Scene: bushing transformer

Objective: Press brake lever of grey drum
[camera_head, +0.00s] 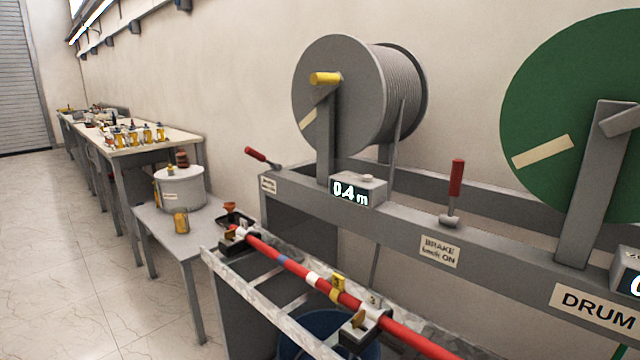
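The grey drum (338,120) stands upright on a grey steel frame (405,222), with a yellow handle (325,78) at its hub. A red-handled lever (262,158) at the frame's left end is tilted, its handle pointing up and left. A second red-handled lever (456,182) stands upright between the grey drum and the green drum. A sign reading BRAKE (440,251) is on the frame below it; its second line is blurred and seems to end in ON. I cannot tell for certain which lever belongs to the grey drum. My gripper is not in view.
The green drum (560,105) stands at the right. A display (350,192) reads 0.4 m. A red rod (300,272) lies in clamps on a rack in front of the frame. A small table (178,226) and long workbench (150,138) stand left. The floor at left is clear.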

